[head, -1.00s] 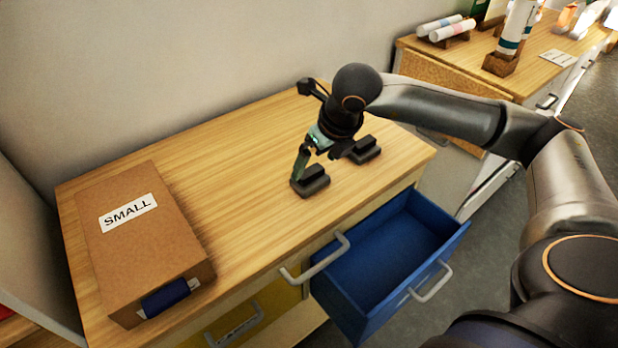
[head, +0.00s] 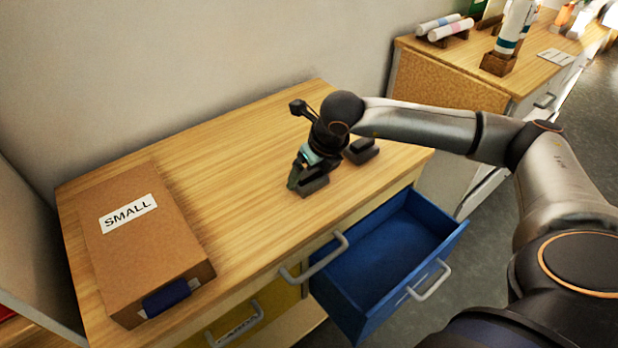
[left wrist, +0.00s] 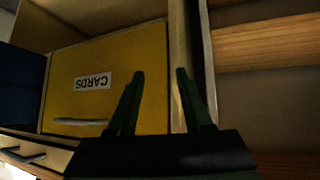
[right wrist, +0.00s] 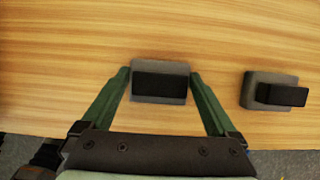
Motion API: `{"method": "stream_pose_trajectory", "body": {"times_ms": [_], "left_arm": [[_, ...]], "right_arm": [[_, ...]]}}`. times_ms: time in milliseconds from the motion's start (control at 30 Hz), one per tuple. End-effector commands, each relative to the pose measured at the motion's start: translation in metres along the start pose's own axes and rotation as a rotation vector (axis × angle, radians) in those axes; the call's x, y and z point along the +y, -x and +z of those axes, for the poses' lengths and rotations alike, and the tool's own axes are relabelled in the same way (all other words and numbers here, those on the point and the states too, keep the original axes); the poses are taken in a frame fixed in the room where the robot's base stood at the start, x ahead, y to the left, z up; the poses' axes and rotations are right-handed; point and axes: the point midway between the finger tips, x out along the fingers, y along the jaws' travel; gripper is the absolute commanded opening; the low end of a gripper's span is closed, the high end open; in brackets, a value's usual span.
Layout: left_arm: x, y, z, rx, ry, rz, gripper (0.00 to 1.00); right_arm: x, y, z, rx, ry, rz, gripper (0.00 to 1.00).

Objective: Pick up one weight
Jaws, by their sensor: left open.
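Two dark grey weights with black grips are on the wooden tabletop. One weight (head: 314,186) is near the front edge, and the other weight (head: 361,151) is to its right. My right gripper (head: 305,185) is low over the first weight. In the right wrist view, my right gripper (right wrist: 160,75) is open, with one finger on each side of this weight (right wrist: 160,82); narrow gaps seem to show. The other weight (right wrist: 270,91) lies outside the right finger. My left gripper (left wrist: 160,74) is open and empty, in front of the yellow CARDS drawer (left wrist: 105,85).
A cardboard box labelled SMALL (head: 140,240) stands at the left of the tabletop (head: 225,170). An empty blue drawer (head: 385,255) is pulled out below the front edge. A second table (head: 450,75) with rolls stands at the back right. The tabletop's middle is clear.

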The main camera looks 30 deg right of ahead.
Motion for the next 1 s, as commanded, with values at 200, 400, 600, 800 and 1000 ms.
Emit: {"method": "stream_pose_trajectory", "body": {"times_ms": [200, 400, 600, 800, 1000], "left_arm": [[0.0003, -0.0002, -0.0035, 0.006, 0.0, 0.001, 0.5], [0.0007, -0.0001, -0.0072, 0.014, -0.001, 0.002, 0.5], [0.0016, -0.0001, -0.0073, 0.014, -0.001, 0.003, 0.5], [0.0019, -0.0001, -0.0072, 0.013, -0.001, 0.004, 0.5], [0.0019, -0.0002, -0.0063, 0.011, -0.001, 0.004, 0.5]], "right_arm": [[0.0, 0.0005, 0.0001, 0.0, -0.001, 0.0, 0.45], [0.0, 0.0006, 0.0002, 0.0, -0.001, 0.001, 0.22], [-0.0001, 0.0007, 0.0003, -0.001, -0.001, 0.0, 0.0], [0.0, 0.002, 0.002, -0.006, -0.001, 0.001, 0.0], [0.0, 0.0054, 0.0038, -0.007, -0.001, 0.001, 0.0]]}}
